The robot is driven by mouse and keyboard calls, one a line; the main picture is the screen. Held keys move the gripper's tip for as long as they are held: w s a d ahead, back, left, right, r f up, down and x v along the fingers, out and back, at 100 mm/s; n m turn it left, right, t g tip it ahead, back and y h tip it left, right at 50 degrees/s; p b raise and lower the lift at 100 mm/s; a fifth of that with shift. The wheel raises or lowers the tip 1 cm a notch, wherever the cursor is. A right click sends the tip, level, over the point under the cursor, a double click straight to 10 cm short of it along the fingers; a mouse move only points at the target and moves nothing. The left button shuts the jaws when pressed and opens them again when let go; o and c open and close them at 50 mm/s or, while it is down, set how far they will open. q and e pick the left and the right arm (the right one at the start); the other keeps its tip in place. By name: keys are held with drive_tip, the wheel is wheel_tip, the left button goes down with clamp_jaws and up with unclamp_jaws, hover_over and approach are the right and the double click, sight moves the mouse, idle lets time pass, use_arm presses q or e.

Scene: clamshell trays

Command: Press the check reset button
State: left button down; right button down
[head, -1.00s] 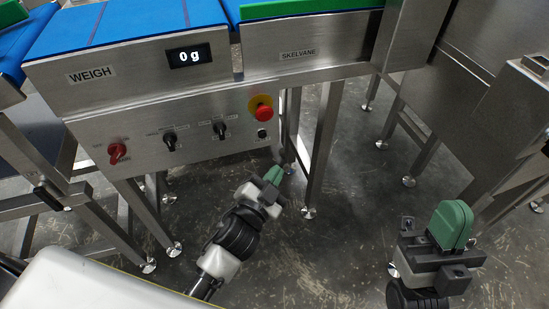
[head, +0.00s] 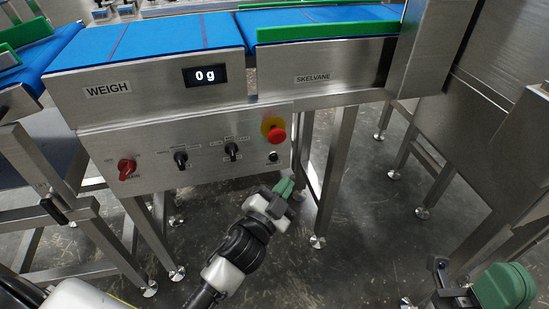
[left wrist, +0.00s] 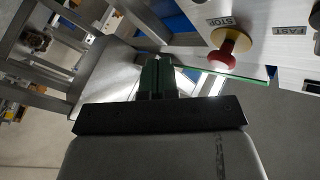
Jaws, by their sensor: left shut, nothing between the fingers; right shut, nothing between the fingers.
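A small black push button (head: 273,157) sits on the steel control panel (head: 145,200) under the weigh unit, just below the red mushroom stop button (head: 276,134) on its yellow plate. Its label is too small to read. My left gripper (head: 285,186) has green fingers, shut and empty, just below the black button in the picture; I see no contact. In the left wrist view, the fingers (left wrist: 157,75) point toward the machine, with the red stop button (left wrist: 229,48) to their right; I cannot make out the black button there. My right gripper (head: 505,288) is shut at the lower right.
The panel also bears a red rotary switch (head: 127,169) and two black knobs, the left one (head: 181,159) and the right one (head: 232,151). A display (head: 206,75) above reads 0 g. Steel legs stand behind my left gripper. A steel cabinet (head: 490,110) is at right.

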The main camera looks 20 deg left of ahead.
sight(274, 158)
use_arm(q)
drive_tip(key=shift+w+a, duration=0.5)
drive_tip(key=shift+w, duration=0.25)
drive_tip(key=shift+w+a, duration=0.5)
drive_tip(key=shift+w, duration=0.25)
drive_tip(key=shift+w+a, duration=0.5)
drive_tip(key=shift+w, duration=0.25)
idle(0.3)
drive_tip(key=shift+w+a+p, duration=0.25)
drive_tip(key=shift+w+p, duration=0.05)
drive_tip(key=shift+w+a, duration=0.2)
drive_tip(key=shift+w, duration=0.15)
idle(0.7)
drive_tip(key=shift+s, duration=0.15)
drive_tip(key=shift+s+d+p, duration=0.3)
drive_tip(key=shift+s+d, duration=0.15)
drive_tip(key=shift+s, duration=0.1)
